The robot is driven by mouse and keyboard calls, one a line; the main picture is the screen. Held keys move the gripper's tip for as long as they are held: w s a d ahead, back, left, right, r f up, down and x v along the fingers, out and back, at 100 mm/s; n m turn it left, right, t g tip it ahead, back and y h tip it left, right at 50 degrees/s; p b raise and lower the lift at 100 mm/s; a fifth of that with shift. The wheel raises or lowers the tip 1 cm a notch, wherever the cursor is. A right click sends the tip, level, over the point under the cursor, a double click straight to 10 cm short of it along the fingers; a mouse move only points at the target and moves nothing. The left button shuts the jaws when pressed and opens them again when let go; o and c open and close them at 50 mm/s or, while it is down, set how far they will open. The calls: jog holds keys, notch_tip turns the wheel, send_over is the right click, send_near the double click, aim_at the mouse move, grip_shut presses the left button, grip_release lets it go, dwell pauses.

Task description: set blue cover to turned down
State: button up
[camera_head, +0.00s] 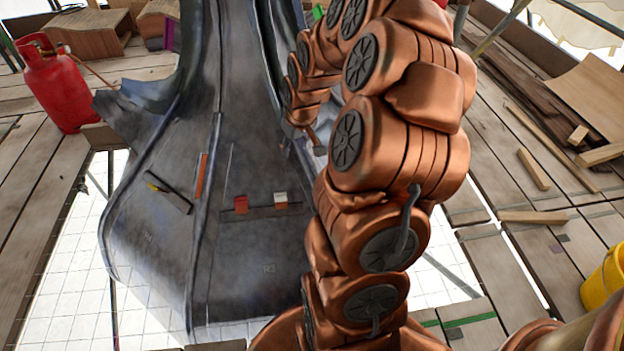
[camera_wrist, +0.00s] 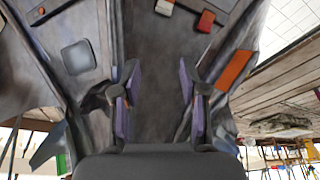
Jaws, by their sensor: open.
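My gripper (camera_wrist: 158,88) is open in the wrist view, its two purple-padded fingers apart with nothing between them. Beyond them is the dark metal surface of the spire (camera_wrist: 155,60). A slate-blue, rounded square plate (camera_wrist: 78,57) lies on that metal to the left of the fingers, not touching them. I cannot tell whether it is the blue cover; no other clearly blue cover shows. In the head view the spire (camera_head: 250,245) stands left of my arm, which largely hides my gripper and part of the metal behind it.
A red block (camera_head: 241,203) and a white-topped block (camera_head: 280,199) sit on a dark strip. An orange strip (camera_head: 201,176) and a dark bar with a yellow part (camera_head: 168,193) are to their left. A red gas cylinder (camera_head: 58,85), loose planks (camera_head: 534,169) and a yellow bucket (camera_head: 605,283) stand around.

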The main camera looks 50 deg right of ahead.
jog(key=m+t+b, duration=0.1)
jog(key=b, duration=0.3)
send_over(313, 162)
jog(key=s, duration=0.2)
jog(key=shift+h, duration=0.4)
jog(key=f, duration=0.6)
jog(key=a+f, duration=0.1)
jog(key=f, duration=0.2)
jog(key=shift+s, duration=0.2)
jog(key=shift+b+x, duration=0.65)
jog(key=shift+x, duration=3.3)
jog(key=shift+c, duration=0.3)
grip_shut()
